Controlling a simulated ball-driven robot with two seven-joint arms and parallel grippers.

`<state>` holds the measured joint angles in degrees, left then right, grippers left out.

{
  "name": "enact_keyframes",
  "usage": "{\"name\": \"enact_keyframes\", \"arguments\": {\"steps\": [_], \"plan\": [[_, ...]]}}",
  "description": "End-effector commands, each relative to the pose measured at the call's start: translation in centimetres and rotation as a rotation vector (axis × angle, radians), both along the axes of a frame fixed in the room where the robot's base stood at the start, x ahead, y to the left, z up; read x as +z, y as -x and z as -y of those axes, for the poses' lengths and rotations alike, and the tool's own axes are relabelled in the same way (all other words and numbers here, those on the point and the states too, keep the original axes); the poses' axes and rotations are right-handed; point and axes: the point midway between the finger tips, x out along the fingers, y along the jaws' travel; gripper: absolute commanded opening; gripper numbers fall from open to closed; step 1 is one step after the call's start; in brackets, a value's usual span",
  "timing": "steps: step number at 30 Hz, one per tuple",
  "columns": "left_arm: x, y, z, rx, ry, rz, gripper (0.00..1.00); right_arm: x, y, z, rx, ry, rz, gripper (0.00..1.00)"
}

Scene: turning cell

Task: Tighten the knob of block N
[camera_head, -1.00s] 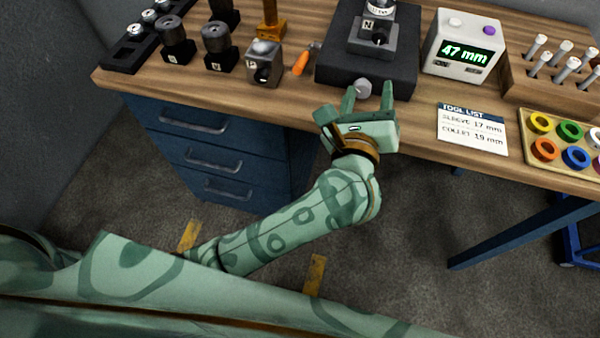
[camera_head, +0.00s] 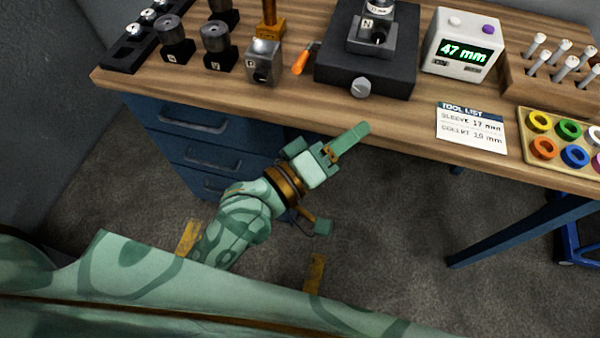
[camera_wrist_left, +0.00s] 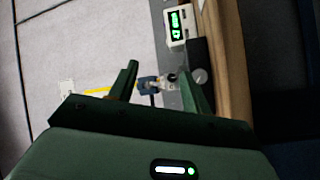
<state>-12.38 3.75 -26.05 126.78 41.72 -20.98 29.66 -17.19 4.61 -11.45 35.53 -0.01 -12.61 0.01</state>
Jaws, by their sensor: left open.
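Block N (camera_head: 372,36) is a grey block marked N, standing on a dark square base (camera_head: 340,72) at the back of the bench. A round grey knob (camera_head: 361,87) sits on the base's front face. My left gripper (camera_head: 352,138) is in front of the bench edge, below the knob and apart from it, pointing up and right. In the left wrist view, the gripper (camera_wrist_left: 160,82) is open with nothing held, and the knob (camera_wrist_left: 200,76) shows just right of the right finger. My right gripper is not in view.
A display (camera_head: 463,43) reads 47 mm. A tool list card (camera_head: 472,127), a peg rack (camera_head: 550,75) and a ring tray (camera_head: 530,160) are right. Drawers (camera_head: 200,125) are below.

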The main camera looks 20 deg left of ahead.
Motion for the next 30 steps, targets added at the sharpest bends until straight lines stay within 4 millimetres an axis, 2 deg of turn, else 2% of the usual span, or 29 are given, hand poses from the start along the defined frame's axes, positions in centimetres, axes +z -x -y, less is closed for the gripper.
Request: {"name": "enact_keyframes", "arguments": {"steps": [6, 15, 21, 30], "plan": [[-4.9, 1.1, -2.3, 0.005, -0.401, 0.002, 0.48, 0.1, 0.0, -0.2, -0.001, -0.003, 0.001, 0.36], [-9.5, 2.3, -5.4, -0.012, -0.751, -0.03, 0.48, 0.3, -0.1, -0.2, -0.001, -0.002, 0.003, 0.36], [-10.7, 2.7, -6.5, -0.021, -0.847, -0.044, 0.48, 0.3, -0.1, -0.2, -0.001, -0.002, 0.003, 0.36], [-10.8, 2.7, -6.6, -0.022, -0.857, -0.045, 0.48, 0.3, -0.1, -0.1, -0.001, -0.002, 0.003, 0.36]]}}
